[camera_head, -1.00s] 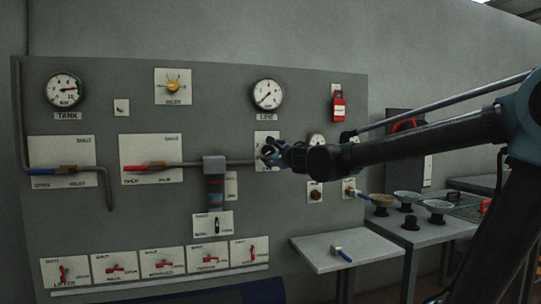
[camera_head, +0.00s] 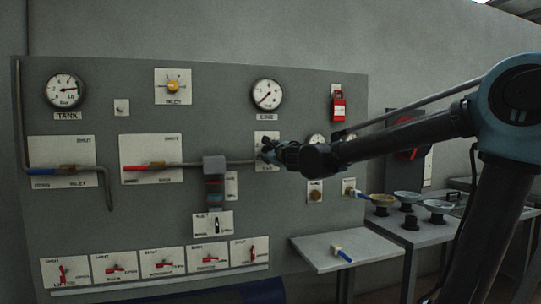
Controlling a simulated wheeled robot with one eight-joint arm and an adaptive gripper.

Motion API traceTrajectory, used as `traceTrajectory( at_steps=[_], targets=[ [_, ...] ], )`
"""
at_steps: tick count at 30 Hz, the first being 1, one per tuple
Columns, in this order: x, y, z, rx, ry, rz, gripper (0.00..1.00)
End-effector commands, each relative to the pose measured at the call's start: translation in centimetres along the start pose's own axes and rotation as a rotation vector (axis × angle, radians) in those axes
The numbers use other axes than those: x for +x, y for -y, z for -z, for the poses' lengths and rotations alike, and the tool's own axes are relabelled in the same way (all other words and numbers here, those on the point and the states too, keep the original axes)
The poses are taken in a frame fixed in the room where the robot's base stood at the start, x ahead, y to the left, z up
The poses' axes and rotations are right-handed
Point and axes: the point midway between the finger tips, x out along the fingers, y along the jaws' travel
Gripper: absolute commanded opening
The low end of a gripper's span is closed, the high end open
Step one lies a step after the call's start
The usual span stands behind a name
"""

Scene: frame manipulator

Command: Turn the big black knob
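My gripper (camera_head: 267,150) is in front of a white plate (camera_head: 266,136) below the right-hand gauge on the grey panel. The gripper fingers are dark and small and cover the middle of this plate. A black knob there cannot be made out apart from the fingers, and whether they touch or hold anything cannot be told. A smaller black switch (camera_head: 217,226) sits on another white plate, lower and to the left, clear of the gripper.
The grey panel (camera_head: 90,235) carries gauges, a yellow knob (camera_head: 173,87), pipe valves with coloured handles and a row of red switches. A small shelf (camera_head: 315,260) and a side table with dishes stand at right.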

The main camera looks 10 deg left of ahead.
Motion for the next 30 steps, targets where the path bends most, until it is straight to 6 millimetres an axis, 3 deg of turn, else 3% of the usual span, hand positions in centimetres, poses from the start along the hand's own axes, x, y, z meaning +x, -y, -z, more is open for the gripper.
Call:
traceTrajectory(
  at_steps=[14, 30],
  targets=[
    [-0.01, 0.01, 0.00, 0.067, 0.004, 0.003, 0.19],
    [-0.02, 0.17, 0.12, 0.515, 0.026, 0.022, 0.19]
  ],
)
